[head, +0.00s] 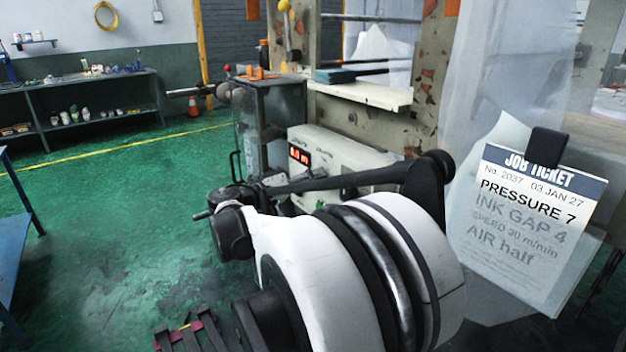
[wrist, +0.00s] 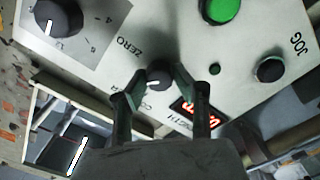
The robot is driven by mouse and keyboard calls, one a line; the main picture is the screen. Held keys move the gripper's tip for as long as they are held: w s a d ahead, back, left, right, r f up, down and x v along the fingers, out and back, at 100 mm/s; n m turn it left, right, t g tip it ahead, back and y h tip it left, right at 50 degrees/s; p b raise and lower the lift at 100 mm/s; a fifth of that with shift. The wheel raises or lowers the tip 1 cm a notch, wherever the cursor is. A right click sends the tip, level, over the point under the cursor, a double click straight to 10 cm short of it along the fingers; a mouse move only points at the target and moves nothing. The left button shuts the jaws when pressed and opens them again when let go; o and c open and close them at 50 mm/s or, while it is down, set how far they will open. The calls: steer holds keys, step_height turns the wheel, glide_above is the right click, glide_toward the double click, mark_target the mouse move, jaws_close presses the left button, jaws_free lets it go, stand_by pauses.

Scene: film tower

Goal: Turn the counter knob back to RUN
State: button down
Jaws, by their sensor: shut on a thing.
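The small dark counter knob (wrist: 158,73) sits on the pale panel in the wrist view, with a short white mark on its lower left part. The word ZERO is printed to its upper left; lettering below is partly covered by a finger. My gripper (wrist: 159,80) is shut on this knob, one fingertip on each side. A red-lit counter display (wrist: 195,112) lies just below right, partly behind a finger; it also shows on the pale control box in the head view (head: 299,155). The knob cannot be made out in the head view.
A job ticket (head: 530,220) hangs at right in the head view. Green floor lies open at left.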

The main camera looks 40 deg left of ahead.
steer(key=shift+f+n, duration=0.1)
steer(key=shift+n, duration=4.1)
steer(key=c, duration=1.4)
jaws_free()
steer(key=shift+s, duration=0.1)
steer(key=v, duration=1.2)
